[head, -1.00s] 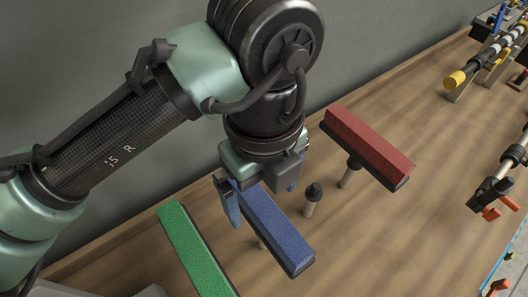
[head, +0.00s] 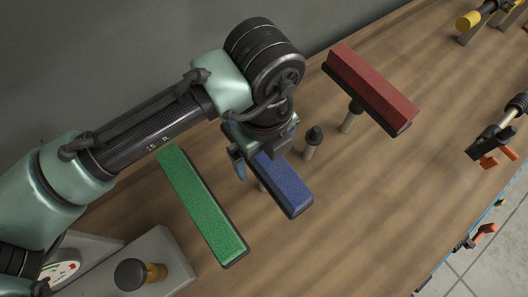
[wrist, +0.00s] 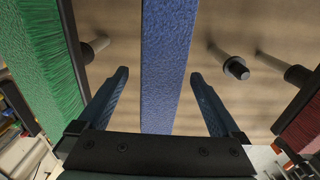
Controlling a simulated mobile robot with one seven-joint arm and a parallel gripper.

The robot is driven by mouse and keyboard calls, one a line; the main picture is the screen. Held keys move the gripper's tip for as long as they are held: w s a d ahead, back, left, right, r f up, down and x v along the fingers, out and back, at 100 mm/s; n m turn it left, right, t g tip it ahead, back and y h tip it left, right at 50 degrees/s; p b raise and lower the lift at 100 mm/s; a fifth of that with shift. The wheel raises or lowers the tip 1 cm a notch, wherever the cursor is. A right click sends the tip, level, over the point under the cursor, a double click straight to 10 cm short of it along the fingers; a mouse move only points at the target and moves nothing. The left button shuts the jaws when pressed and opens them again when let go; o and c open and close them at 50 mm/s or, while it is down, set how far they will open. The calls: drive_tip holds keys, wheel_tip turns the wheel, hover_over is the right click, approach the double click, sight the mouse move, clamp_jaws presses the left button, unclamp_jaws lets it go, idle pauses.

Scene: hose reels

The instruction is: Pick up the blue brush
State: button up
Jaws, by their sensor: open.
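The blue brush (head: 285,188) is a long block with blue bristles on a dark back. It stands raised off the wooden surface, bristles up, between the green and red brushes. My gripper (head: 262,154) is over its far end and covers that end in the head view. In the wrist view, the blue brush (wrist: 166,70) runs between my two open blue fingers (wrist: 160,75), with a gap on both sides. The fingers are not closed on anything. Whether the fingertips reach down to the brush's height is hard to tell.
The green brush (head: 203,207) is close on the left. The red brush (head: 368,90) is on a post to the right. A short dark-capped peg (head: 313,142) stands between blue and red. Hose fittings lie at the far right; a grey box (head: 165,262) is at lower left.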

wheel_tip(320, 180, down, 2)
drive_tip(key=shift+f, duration=0.15)
clamp_jaws()
idle(0.5)
